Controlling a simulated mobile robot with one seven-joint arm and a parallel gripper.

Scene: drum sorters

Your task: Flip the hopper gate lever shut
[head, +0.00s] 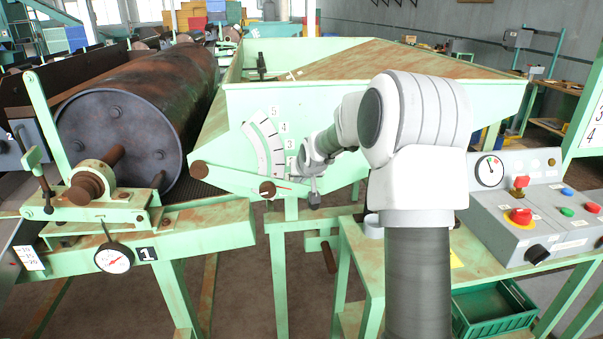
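The pale green hopper (375,95) stands in the middle, with a curved white scale plate (264,146) numbered up to 5 on its front. Below the scale is a dark round knob (267,189) with a thin red pointer lying nearly level toward the right. This looks like the gate lever's pivot; I cannot make out the handle clearly. My arm reaches from the right across the hopper front. My gripper (314,199) is small in the picture at the lower right of the scale, close to the pointer's right end. Whether it touches the lever or is open is unclear.
A large rusty drum (122,118) lies at left on a green frame with a dial gauge (114,258). A grey control panel (533,205) with buttons and a gauge stands at right. A green crate (492,310) sits below it. Another rusty knob (198,169) is left of the scale.

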